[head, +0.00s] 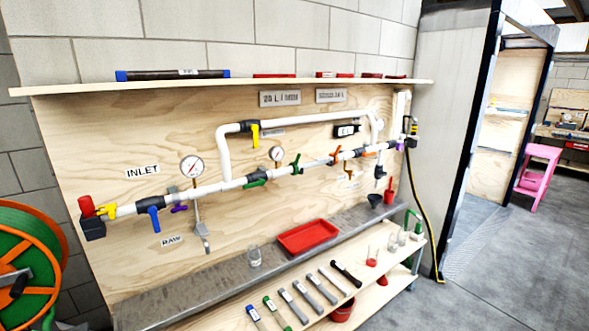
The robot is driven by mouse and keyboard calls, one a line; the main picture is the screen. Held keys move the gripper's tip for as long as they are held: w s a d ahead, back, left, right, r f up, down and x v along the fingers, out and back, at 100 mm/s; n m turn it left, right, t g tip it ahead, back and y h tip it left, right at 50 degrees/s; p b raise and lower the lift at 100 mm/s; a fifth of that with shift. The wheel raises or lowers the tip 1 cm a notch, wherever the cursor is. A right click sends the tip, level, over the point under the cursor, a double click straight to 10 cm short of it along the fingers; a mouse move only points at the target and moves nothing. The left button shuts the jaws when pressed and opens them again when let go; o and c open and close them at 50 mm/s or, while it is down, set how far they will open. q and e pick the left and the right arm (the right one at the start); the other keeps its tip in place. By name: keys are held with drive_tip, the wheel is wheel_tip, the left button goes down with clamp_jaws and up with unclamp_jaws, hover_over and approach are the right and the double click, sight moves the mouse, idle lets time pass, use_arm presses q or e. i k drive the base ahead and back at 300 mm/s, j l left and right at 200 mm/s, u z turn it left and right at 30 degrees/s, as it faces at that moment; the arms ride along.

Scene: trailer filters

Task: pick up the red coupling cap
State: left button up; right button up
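A red cap (86,206) sits upright at the left end of the white pipe run, on a dark fitting (93,228) beside a yellow valve handle (106,210). It looks like the red coupling cap, but it is small here and I cannot make out its details. Neither of my grippers shows in the head view, so their distance from the cap and what they hold cannot be seen.
A plywood panel carries pipes, gauges (191,167) and coloured valve handles. Below it, a metal ledge holds a red tray (307,237) and a glass (254,255). A hose reel (22,270) stands at left. Open floor (500,265) lies right.

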sight(86, 204)
drive_tip(key=u, duration=1.3)
